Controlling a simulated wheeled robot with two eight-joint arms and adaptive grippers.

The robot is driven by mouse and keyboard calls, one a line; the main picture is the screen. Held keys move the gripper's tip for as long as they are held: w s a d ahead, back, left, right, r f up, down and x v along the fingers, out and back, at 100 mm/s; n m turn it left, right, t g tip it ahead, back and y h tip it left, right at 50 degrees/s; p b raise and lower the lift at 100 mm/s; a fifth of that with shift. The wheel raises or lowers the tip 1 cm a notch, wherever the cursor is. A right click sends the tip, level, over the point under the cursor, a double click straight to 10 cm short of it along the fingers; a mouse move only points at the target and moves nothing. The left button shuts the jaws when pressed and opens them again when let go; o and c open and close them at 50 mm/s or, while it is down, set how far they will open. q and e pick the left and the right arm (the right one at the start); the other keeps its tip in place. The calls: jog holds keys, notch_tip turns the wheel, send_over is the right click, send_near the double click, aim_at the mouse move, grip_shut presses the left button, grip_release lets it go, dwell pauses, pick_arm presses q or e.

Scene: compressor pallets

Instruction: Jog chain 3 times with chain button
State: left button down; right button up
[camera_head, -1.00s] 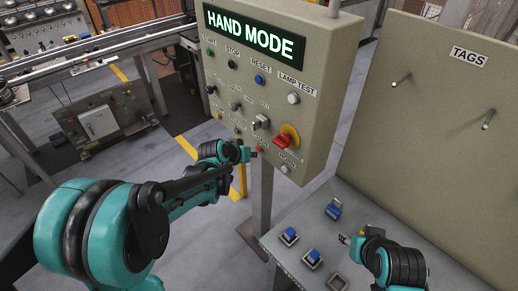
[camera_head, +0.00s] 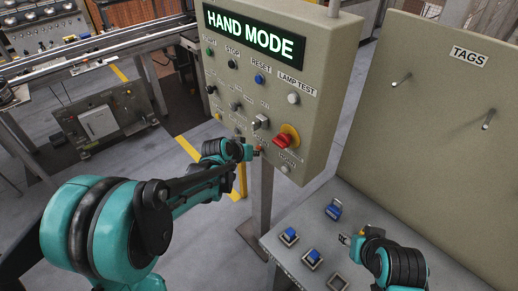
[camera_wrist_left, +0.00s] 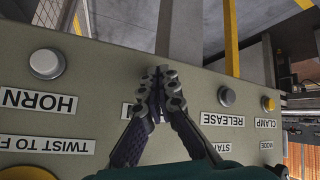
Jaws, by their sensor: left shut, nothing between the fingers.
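The control panel (camera_head: 270,95) shows HAND MODE on its lit display (camera_head: 254,32). My left gripper (camera_head: 250,151) is shut and empty, its fingertips at the panel's lower row of controls. In the left wrist view the panel appears upside down, and the shut fingers (camera_wrist_left: 160,82) lie over the spot between the HORN button (camera_wrist_left: 46,63) and the RELEASE button (camera_wrist_left: 226,97). They hide the button and most of the label there. I cannot tell whether the tips press it. My right gripper (camera_head: 345,240) is low over the grey table; its jaws are too small to read.
A red rotary switch on a yellow plate (camera_head: 287,138) sits just right of the left gripper. The grey table (camera_head: 295,262) carries a blue padlock (camera_head: 333,210) and blue items in square holders (camera_head: 312,259). A TAGS board (camera_head: 440,120) with pegs stands at right.

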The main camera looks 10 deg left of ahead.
pick_arm(q)
jog(key=shift+w+d, duration=0.1)
jog(key=shift+w, duration=0.05)
dwell(0.3)
jog(key=shift+s+a, duration=0.45)
jog(key=shift+s, duration=0.15)
jog(key=s+a, duration=0.1)
jog(key=s, duration=0.1)
jog(key=s+a, duration=0.2)
jog(key=shift+s+a, duration=0.3)
jog(key=shift+s, duration=0.05)
jog(key=shift+s, duration=0.1)
dwell(0.7)
jog(key=s+r+g+y, duration=0.1)
jog(key=s+r+y, duration=0.2)
jog(key=s, duration=1.9)
jog(key=shift+s+d+r+g, duration=0.25)
jog(key=shift+s+r+g, duration=0.05)
jog(key=shift+r, duration=0.15)
